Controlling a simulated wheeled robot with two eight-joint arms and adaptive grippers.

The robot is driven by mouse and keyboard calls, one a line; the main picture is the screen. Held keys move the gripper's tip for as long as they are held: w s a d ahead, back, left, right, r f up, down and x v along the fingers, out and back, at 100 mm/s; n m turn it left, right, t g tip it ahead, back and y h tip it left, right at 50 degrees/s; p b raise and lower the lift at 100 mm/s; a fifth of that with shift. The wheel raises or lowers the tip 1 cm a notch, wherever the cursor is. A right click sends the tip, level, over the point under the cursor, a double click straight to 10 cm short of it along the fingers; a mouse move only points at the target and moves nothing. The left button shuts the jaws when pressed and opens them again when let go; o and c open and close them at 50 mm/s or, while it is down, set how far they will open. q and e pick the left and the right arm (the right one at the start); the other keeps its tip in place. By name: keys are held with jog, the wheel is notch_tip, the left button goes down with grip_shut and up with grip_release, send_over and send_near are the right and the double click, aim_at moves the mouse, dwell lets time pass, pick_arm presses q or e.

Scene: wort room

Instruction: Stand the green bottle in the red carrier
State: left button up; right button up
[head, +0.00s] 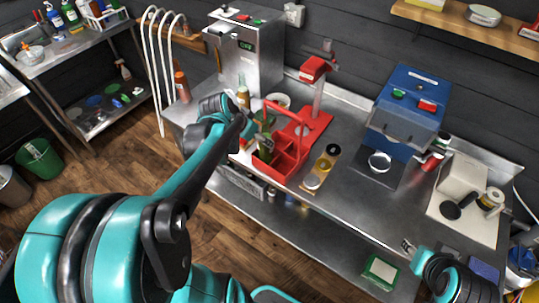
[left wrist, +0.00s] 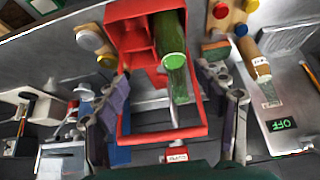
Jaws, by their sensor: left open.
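The red carrier (head: 291,171) stands on the steel bench, its handle raised. The green bottle (head: 266,142) is in a compartment on the carrier's left side, partly hidden by my left gripper. In the left wrist view the bottle (left wrist: 168,32) sits within the red walls of the carrier (left wrist: 124,33); I cannot tell if it stands quite upright. My left gripper (head: 250,126) is open above the bottle. Its fingers (left wrist: 168,100) are spread on either side of the carrier handle, clear of the bottle. My right gripper (head: 408,246) is over the bench's front right; its jaws are unclear.
A brown bottle (head: 243,96) stands behind the carrier, left of a red stand (head: 310,125). A wooden board with round pieces (head: 320,168) lies to the right. A blue machine (head: 405,110) and a steel machine (head: 247,55) stand at the back. Bench is clear front of centre.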

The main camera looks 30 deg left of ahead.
pick_arm(q)
jog(key=s+d+r+n, duration=0.1)
jog(key=s+d, duration=1.1)
jog(key=d, duration=0.4)
jog(key=shift+r+t+y, duration=0.2)
jog(key=shift+t+y, duration=0.2)
notch_tip(320, 180, down, 11)
jog(key=b, duration=1)
jog(key=shift+r+b, duration=0.15)
jog(key=shift+b, duration=0.25)
